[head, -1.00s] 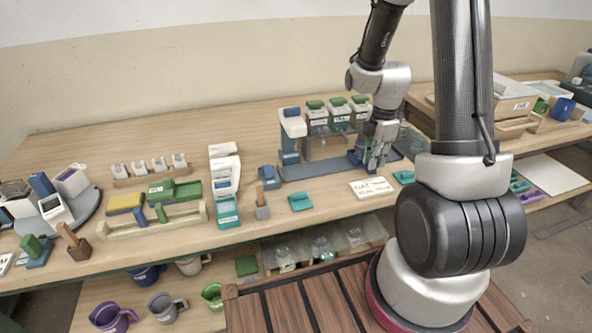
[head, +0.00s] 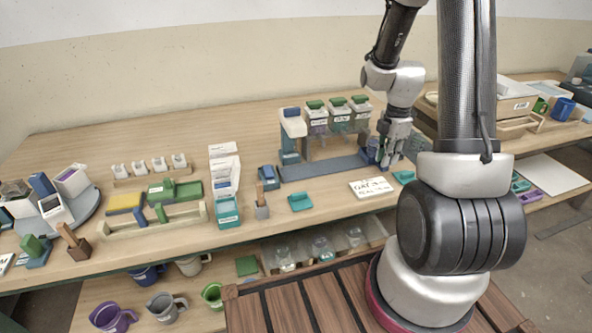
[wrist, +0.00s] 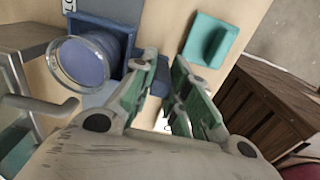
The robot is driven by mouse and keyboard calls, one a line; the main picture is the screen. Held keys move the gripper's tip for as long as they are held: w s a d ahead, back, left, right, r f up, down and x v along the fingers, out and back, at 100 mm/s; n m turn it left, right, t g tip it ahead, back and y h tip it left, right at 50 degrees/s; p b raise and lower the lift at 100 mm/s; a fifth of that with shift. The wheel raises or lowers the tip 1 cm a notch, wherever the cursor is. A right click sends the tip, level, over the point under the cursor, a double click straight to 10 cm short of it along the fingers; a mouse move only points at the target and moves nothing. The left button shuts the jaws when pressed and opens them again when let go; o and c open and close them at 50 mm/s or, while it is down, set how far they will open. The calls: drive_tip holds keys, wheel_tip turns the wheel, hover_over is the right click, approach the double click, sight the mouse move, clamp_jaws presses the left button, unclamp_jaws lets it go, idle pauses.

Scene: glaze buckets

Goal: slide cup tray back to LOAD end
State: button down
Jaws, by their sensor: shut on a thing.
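The blue cup tray (head: 369,153) is at the right part of the long grey-blue rail (head: 318,167) in the head view, mostly hidden by my gripper (head: 388,158). In the wrist view the tray (wrist: 150,74) shows next to my gripper's fingers (wrist: 168,95). A clear round cup with a blue inside (wrist: 82,62) stands on the tray, left of the fingers. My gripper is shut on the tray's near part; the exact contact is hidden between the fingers.
Several green-lidded jars (head: 338,112) stand behind the rail, with a blue and white post (head: 291,135) at its left. A white lettered card (head: 371,187) and a teal block (head: 403,177) lie in front.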

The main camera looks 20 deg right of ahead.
drive_tip(key=shift+d, duration=2.5)
drive_tip(key=c, duration=1.5)
unclamp_jaws()
wheel_tip(320, 180, up, 7)
